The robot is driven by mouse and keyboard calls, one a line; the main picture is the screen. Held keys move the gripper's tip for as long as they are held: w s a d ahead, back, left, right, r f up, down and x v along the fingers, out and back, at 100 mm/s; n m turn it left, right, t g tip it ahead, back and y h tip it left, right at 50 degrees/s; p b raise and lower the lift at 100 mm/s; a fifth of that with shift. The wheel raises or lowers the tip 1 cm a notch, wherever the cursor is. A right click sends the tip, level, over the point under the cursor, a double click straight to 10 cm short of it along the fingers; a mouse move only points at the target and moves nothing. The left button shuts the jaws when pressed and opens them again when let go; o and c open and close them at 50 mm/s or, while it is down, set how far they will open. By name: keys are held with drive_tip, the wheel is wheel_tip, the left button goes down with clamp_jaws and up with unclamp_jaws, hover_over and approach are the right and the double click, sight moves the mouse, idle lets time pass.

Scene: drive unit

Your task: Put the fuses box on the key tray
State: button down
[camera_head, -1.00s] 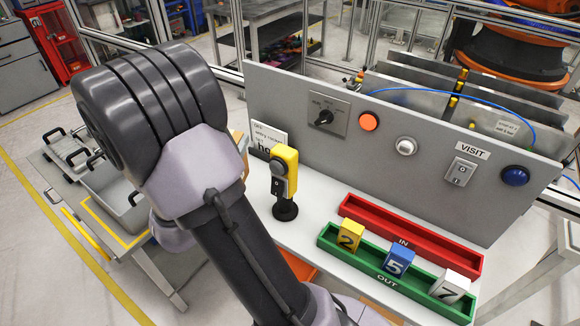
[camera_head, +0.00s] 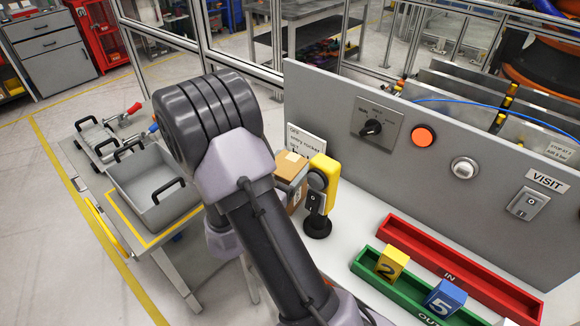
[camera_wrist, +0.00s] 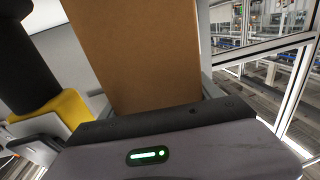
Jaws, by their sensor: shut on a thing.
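The brown cardboard box, which I take for the fuses box (camera_head: 294,168), shows partly behind my arm and the yellow switch box in the head view. It fills the upper middle of the wrist view (camera_wrist: 137,50). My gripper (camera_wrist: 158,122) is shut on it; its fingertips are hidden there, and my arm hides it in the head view. No label reads "key tray". A red tray (camera_head: 462,275) marked IN and a green tray (camera_head: 385,283) marked OUT, holding numbered blocks, stand on the white bench to the right, apart from the box.
A yellow switch box (camera_head: 326,178) on a black stand is close beside the cardboard box. A grey panel (camera_head: 330,105) with a knob and buttons stands behind the bench. A grey bin (camera_head: 150,195) and a rack with coloured handles (camera_head: 100,140) are on a cart at left.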

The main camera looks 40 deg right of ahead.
drive_tip(key=shift+f, duration=0.15)
drive_tip(key=shift+c, duration=0.7)
unclamp_jaws()
